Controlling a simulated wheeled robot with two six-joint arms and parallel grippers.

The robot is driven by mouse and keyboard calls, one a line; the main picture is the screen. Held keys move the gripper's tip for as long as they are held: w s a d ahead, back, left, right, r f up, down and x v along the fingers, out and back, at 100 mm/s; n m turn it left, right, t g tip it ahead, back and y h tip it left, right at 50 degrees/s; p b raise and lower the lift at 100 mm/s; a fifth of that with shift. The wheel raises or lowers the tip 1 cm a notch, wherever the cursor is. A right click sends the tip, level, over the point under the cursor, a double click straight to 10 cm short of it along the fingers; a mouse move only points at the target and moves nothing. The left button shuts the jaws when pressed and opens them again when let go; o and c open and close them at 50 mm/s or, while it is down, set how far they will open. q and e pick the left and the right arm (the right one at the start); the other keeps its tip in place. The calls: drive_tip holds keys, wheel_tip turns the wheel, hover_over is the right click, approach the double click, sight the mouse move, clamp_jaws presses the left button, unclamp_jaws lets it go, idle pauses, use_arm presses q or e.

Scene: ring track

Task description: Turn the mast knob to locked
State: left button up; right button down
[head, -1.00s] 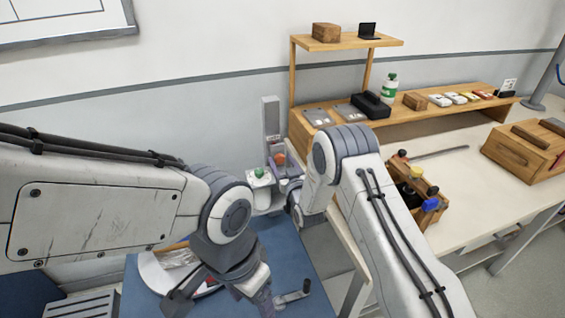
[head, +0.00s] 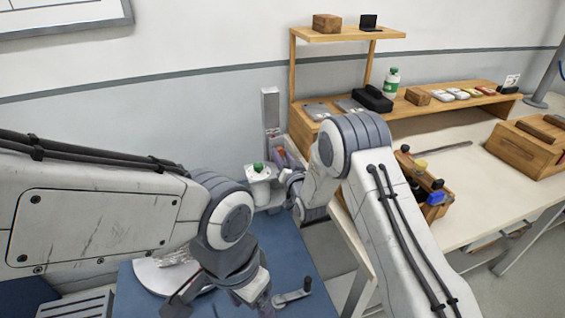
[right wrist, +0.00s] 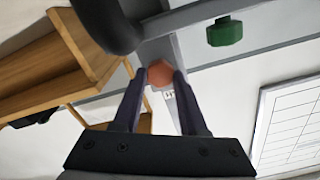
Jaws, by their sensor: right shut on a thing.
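The grey mast (head: 270,108) stands upright against the wall in the head view. Its orange-red knob (head: 283,153) is mostly hidden by my right gripper (head: 284,160). In the right wrist view the faceted knob (right wrist: 161,73) sits between the two fingertips of my right gripper (right wrist: 162,80), which is shut on it. A small label with dark marks (right wrist: 169,95) shows partly behind the knob. My left gripper (head: 225,293) is low in the head view, partly cut off by the bottom edge, and its jaw opening is unclear.
A green knob (head: 258,167) on a white fitting is just left of the mast; it also shows in the right wrist view (right wrist: 225,31). A crank handle (head: 293,294) lies above the blue surface (head: 285,250). The wooden shelf (head: 335,120) and workbench (head: 470,205) are close on the right.

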drive_tip(key=m+b, duration=0.1)
drive_tip(key=m, duration=0.1)
drive_tip(key=m+b, duration=0.1)
drive_tip(key=b, duration=0.1)
drive_tip(key=m+b, duration=0.1)
drive_tip(key=m, duration=0.1)
drive_tip(key=shift+d+f+m+b, duration=0.1)
drive_tip(key=shift+f+m+b, duration=0.15)
drive_tip(key=shift+m+b, duration=0.05)
drive_tip(key=m+b, duration=0.3)
drive_tip(key=m, duration=0.1)
drive_tip(key=shift+m, duration=0.3)
drive_tip(key=m+b, duration=0.3)
drive_tip(key=m, duration=0.1)
drive_tip(key=shift+d+f+m, duration=0.1)
drive_tip(key=shift+m, duration=0.2)
drive_tip(key=shift+m+b, duration=1.4)
drive_tip(key=shift+m, duration=0.9)
drive_tip(key=shift+c, duration=2.3)
unclamp_jaws()
